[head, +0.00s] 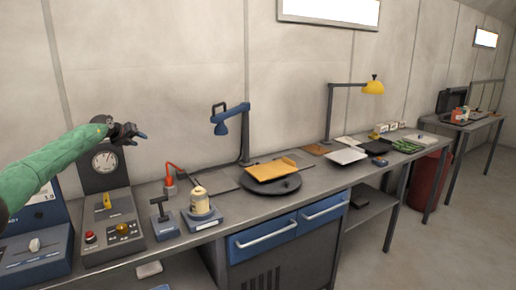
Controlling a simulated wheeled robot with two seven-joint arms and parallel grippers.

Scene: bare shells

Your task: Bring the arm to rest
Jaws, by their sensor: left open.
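My left arm (50,165), in a green sleeve, comes in from the left edge and reaches over the left end of the workbench. My left gripper (138,134) is open and holds nothing that I can see. It is raised in the air above the bench, in front of the wall and close to the gauge panel in the picture. My right gripper does not show.
A grey workbench (231,212) runs along the wall. It bears a gauge box (104,160), a blue lamp (230,118), a dark round plate with an orange board (272,170), and a yellow lamp (373,87). A red bin (431,180) stands beyond. The floor at right is clear.

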